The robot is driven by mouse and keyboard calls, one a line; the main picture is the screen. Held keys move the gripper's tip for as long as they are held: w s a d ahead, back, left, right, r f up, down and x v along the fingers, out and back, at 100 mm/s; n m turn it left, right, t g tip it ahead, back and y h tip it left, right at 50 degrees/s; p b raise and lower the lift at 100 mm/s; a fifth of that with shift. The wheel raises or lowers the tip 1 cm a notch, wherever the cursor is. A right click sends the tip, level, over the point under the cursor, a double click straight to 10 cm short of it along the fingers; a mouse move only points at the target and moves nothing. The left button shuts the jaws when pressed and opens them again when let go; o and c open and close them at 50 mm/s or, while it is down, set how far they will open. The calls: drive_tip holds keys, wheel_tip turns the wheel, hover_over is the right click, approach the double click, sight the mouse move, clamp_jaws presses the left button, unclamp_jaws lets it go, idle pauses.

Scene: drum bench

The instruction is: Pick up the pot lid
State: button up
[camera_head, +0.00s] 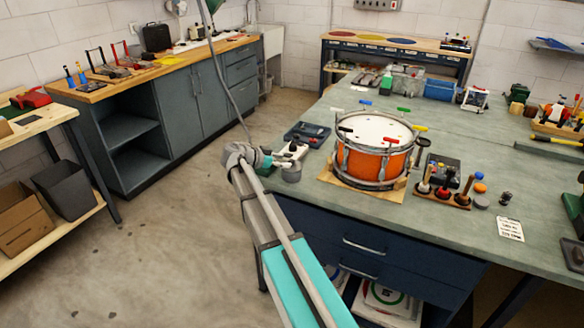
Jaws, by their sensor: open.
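I cannot make out a pot lid for certain in this view. An orange drum (368,167) with a pale top and metal hoops stands on the grey-green bench (480,145), on a flat tan board (332,178). My gripper (298,158) is open at the end of my grey and teal arm, near the bench's left edge and left of the drum. Its fingertips are small and hard to tell apart from the things behind them. I see nothing held in it.
A dark tray (307,134) lies left of the drum. A wooden stand (441,192) with several knobbed tools and a white card (510,229) are to the right. Bins and boxes stand farther back. The floor (170,240) at left is clear.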

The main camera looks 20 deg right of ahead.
sight(292, 160)
drive_tip(key=shift+b+x, duration=0.65)
drive_tip(key=shift+x, duration=1.5)
drive_tip(key=shift+w, duration=0.15)
drive_tip(key=shift+c, duration=0.3)
clamp_jaws()
